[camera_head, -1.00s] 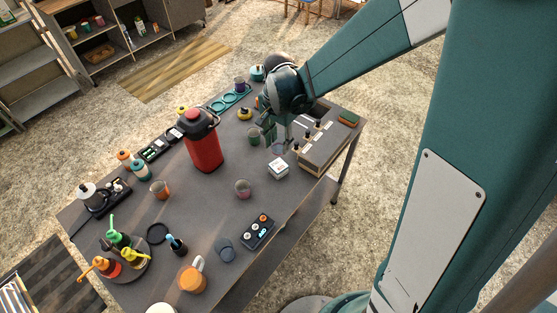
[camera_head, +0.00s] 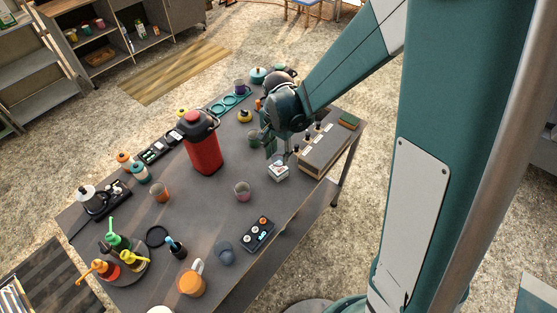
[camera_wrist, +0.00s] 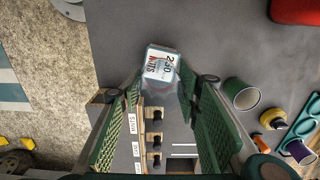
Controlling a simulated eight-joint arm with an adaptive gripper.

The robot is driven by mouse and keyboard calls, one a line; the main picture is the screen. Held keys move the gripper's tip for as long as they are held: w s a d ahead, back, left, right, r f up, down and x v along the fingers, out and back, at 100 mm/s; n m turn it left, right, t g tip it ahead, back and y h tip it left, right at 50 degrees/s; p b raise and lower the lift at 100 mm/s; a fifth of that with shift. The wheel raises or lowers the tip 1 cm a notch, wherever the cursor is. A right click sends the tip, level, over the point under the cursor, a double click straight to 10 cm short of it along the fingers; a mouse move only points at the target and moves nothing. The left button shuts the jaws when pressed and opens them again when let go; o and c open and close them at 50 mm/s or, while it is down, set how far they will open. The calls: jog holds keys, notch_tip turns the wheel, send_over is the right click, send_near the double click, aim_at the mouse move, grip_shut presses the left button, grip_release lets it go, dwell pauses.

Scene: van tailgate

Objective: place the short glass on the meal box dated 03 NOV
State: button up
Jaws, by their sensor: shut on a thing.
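My gripper (camera_head: 273,149) is shut on a clear short glass (camera_head: 277,158), which is faint and partly hidden by the fingers. In the wrist view the green pads of my gripper (camera_wrist: 164,88) stand on either side of the see-through glass (camera_wrist: 166,100). A small white meal box (camera_head: 278,173) sits on the table just below the glass. It also shows in the wrist view, where the box (camera_wrist: 160,60) lies just past the fingertips, with a printed label whose date I cannot read surely. I cannot tell whether the glass touches the box.
A grey rack with dark knobs and labels (camera_head: 318,155) stands close to the right of the box. A green cup (camera_head: 253,137) is near the gripper on the left.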

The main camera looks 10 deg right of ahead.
aim_at(279, 160)
jog(key=shift+f, duration=1.7)
jog(key=shift+f+b, duration=0.25)
jog(key=shift+b, duration=0.1)
jog(key=o, duration=0.9)
jog(key=shift+r, duration=0.1)
jog(key=shift+r+p, duration=0.25)
jog(key=shift+p, duration=0.05)
notch_tip(279, 160, up, 12)
jog(key=shift+p, duration=0.4)
jog(key=shift+f, duration=0.1)
